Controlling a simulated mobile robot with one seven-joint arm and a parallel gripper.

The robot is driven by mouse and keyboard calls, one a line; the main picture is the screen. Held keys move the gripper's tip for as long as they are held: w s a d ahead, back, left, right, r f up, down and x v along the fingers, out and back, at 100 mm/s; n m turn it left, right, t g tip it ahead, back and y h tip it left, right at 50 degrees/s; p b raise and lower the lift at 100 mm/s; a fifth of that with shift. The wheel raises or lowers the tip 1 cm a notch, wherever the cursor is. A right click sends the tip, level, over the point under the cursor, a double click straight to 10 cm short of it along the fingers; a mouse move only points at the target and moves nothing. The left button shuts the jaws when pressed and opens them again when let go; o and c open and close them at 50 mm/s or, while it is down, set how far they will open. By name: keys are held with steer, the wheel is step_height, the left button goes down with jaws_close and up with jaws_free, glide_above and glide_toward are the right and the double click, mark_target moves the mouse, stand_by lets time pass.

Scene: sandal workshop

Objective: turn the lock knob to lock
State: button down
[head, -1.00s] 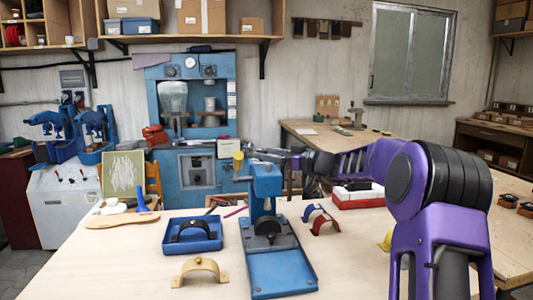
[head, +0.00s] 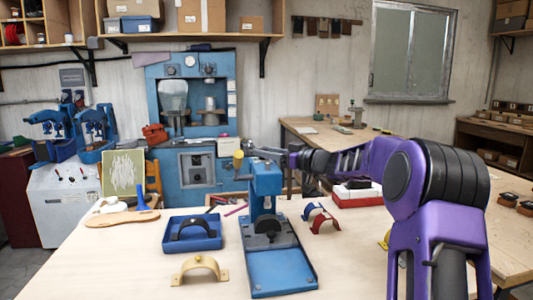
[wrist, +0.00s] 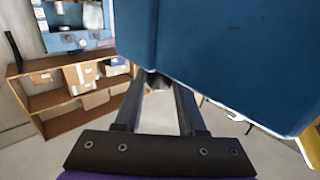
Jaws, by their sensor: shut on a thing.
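The blue press (head: 267,180) stands on the pale workbench, with a flat blue base and a dark round part low on its front. In the wrist view its blue body (wrist: 225,50) fills the upper right. My gripper (head: 272,154) reaches in from the right behind the top of the press. In the wrist view my gripper (wrist: 158,88) has its two fingers converging on a small dark knob (wrist: 158,79) at the edge of the blue body, and is shut on it. The knob is mostly hidden by the fingers, and I cannot read its angle.
A blue tray (head: 168,245) holding a dark strap piece and a tan strap piece (head: 199,268) lie left of the press. Red and blue strap pieces (head: 322,220) and a red-and-white box (head: 358,194) lie right. The bench front left is clear.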

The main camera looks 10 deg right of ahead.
steer(key=m+t+h, duration=0.2)
steer(key=shift+s+a+r+h, duration=0.1)
steer(key=shift+a+r+h, duration=0.1)
steer(key=shift+h, duration=0.1)
steer(key=shift+f+m+t+h, duration=0.15)
steer(key=shift+m+t+h, duration=0.15)
steer(key=shift+m+h, duration=0.15)
